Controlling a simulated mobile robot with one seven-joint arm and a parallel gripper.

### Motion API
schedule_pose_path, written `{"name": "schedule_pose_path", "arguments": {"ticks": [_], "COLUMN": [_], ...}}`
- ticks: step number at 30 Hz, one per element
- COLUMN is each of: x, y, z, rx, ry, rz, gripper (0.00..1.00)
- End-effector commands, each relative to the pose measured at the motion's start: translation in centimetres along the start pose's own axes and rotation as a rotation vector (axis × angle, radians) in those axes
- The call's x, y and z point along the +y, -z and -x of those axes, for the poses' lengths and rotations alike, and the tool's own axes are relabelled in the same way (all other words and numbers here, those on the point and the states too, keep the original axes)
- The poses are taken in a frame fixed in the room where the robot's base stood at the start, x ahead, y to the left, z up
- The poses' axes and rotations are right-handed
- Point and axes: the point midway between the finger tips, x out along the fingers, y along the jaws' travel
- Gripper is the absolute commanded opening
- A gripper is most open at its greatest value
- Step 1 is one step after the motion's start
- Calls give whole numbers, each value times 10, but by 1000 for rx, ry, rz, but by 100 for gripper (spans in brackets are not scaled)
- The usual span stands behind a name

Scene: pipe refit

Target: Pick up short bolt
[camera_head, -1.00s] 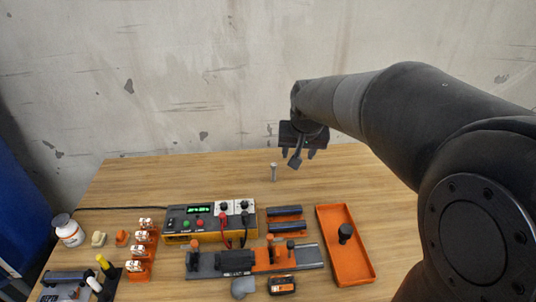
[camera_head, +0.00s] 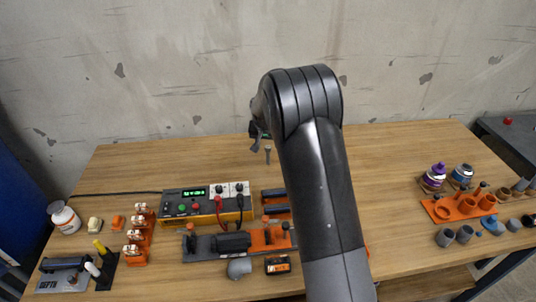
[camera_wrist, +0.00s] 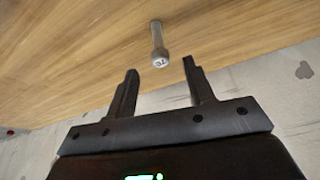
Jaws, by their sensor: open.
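In the head view my gripper (camera_head: 256,136) is just above and left of the bolt, partly hidden by my arm.
A power supply box (camera_head: 208,205) with leads and an orange and grey clamp fixture (camera_head: 217,245) stand in front of the bolt. An orange holder (camera_head: 455,208) with cups and several small parts sit at the right. My arm hides the middle; the table around the bolt is clear.

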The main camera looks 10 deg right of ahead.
Motion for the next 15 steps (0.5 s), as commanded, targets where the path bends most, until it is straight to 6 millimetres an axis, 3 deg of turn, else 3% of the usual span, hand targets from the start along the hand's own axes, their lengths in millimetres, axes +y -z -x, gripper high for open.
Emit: {"name": "schedule_pose_path", "arguments": {"ticks": [6,15], "x": [1,1], "y": [-1,-2], "z": [-35,-60], "rx": [-3,-2], "ry": [-1,-1], "rz": [-1,0], "gripper": [49,49]}}
